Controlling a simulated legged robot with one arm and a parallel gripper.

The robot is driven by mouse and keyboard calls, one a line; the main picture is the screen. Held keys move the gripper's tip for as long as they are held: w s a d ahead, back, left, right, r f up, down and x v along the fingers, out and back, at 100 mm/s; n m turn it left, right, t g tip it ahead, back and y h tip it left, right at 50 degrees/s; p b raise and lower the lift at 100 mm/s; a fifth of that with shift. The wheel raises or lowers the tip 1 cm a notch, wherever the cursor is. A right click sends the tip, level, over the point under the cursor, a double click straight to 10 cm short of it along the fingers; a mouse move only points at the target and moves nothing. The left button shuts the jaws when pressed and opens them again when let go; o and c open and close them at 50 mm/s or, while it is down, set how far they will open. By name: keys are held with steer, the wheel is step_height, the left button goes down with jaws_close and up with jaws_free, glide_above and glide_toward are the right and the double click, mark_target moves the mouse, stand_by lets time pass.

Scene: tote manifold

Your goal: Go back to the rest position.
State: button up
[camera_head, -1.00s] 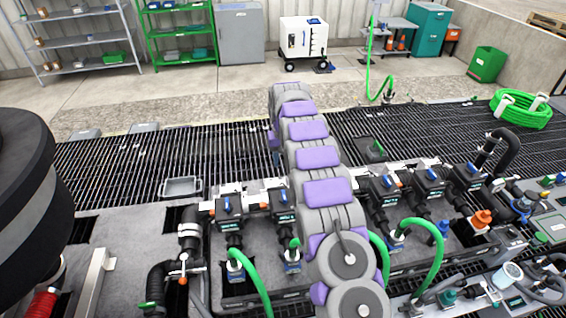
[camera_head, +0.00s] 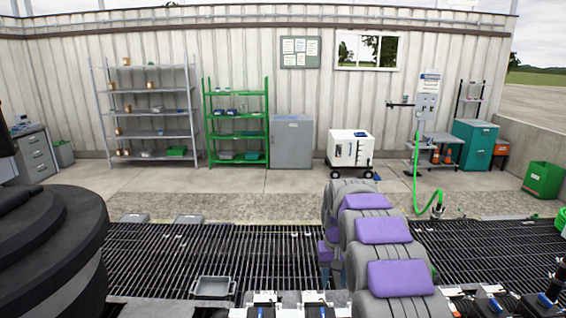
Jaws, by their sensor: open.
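My arm, grey with purple pads, rises from the bottom edge right of centre and reaches forward over the dark grating (camera_head: 270,255). My gripper cannot be made out; the arm's far end is hidden behind its own links. Only the tops of the manifold's valve units (camera_head: 265,304) show along the bottom edge, on both sides of the arm. Most of the manifold lies below the picture.
A small grey tray (camera_head: 213,287) sits on the grating left of the arm. Beyond lies open concrete floor (camera_head: 240,185). Grey shelves (camera_head: 152,111), a green rack (camera_head: 236,122), a grey cabinet (camera_head: 291,142) and a white wheeled box (camera_head: 349,150) stand along the back wall.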

steer(key=s+r+b, duration=0.1)
steer(key=s+r, duration=0.1)
steer(key=s, duration=0.9)
steer(key=s+r+b, duration=0.1)
steer(key=s+r, duration=0.1)
steer(key=s, duration=0.8)
steer(key=s+f+b, duration=0.1)
steer(key=s+f, duration=0.1)
steer(key=s, duration=1)
steer(key=s+f+g+b, duration=0.1)
steer(key=s+f, duration=0.2)
steer(key=s, duration=0.9)
steer(key=shift+s+f, duration=0.25)
